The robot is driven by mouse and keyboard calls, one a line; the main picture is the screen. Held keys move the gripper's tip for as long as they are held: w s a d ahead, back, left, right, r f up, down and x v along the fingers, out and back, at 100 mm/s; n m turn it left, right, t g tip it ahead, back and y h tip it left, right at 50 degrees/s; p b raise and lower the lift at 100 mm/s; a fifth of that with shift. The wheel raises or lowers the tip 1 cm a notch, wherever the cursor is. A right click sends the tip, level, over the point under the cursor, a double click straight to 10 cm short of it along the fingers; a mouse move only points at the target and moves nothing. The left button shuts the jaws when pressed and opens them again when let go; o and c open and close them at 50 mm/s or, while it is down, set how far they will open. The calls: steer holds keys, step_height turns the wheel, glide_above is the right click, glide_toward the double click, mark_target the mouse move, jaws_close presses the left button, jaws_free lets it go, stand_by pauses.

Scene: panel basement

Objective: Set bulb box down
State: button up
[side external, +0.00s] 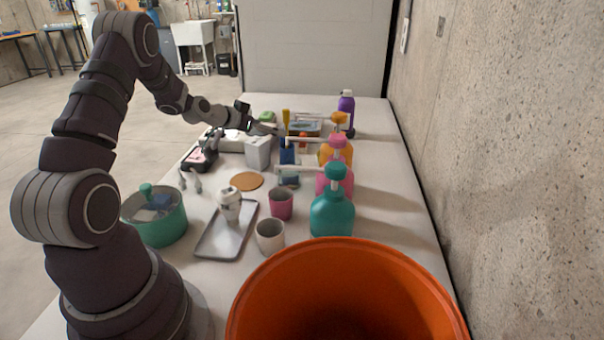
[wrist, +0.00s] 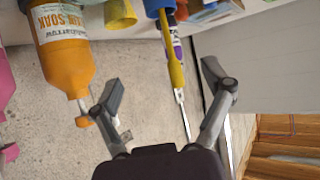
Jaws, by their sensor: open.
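A white box (side external: 258,152), which may be the bulb box, stands upright on the table in the side view. No label on it can be read. My gripper (side external: 271,130) is just above and beyond it, pointing right toward the bottles. In the wrist view my gripper (wrist: 160,85) has its fingers wide apart with nothing held between them. No white box shows clearly in the wrist view. A yellow and blue tool (wrist: 173,50) shows beyond the gap between the fingers.
Orange (side external: 337,150), pink (side external: 336,180) and teal (side external: 332,213) pump bottles line the right side. A purple bottle (side external: 346,110) stands behind. A large orange bin (side external: 345,290), grey tray (side external: 226,243), cups and a green pot (side external: 155,225) are nearer. Bare table lies right of the bottles.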

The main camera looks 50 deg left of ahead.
steer(key=s+d+r+m+g+h, duration=0.1)
steer(key=d+r, duration=0.3)
steer(key=d, duration=0.4)
steer(key=s+d+r+m+g+h, duration=0.1)
steer(key=d+r+m+g+h, duration=0.1)
steer(key=d+r, duration=0.35)
steer(key=s+d+g, duration=0.3)
steer(key=s+d, duration=0.7)
steer(key=s, duration=0.6)
steer(key=shift+d+f+n, duration=0.2)
steer(key=shift+f+n, duration=0.1)
steer(key=shift+f, duration=0.05)
